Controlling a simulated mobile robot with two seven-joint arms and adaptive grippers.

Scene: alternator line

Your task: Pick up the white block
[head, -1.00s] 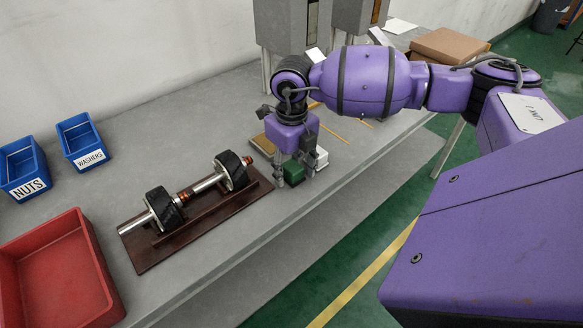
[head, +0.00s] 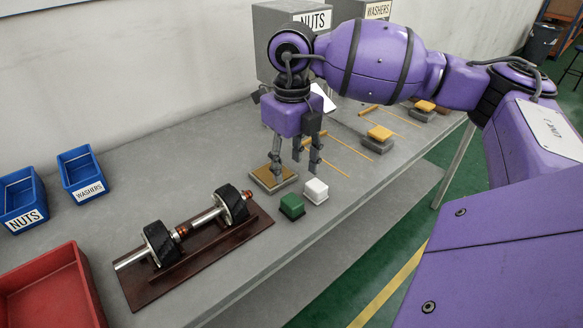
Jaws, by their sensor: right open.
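The white block (head: 316,191) sits on the grey bench, just right of a green block (head: 291,206). Both stand on the bench top near its front edge. My right gripper (head: 293,174) points down with its fingers spread, open and empty. It is raised behind the two blocks as seen here, in front of a tan-topped pad (head: 271,178). Its fingers do not visibly touch the white block. My left gripper is not in view.
A shaft with two black rotors rests on a brown stand (head: 240,239) left of the blocks. Blue bins (head: 82,173) and a red bin (head: 52,285) stand further left. Yellow-topped pads (head: 380,134) and orange rods lie to the right. Bare bench lies in front of the blocks.

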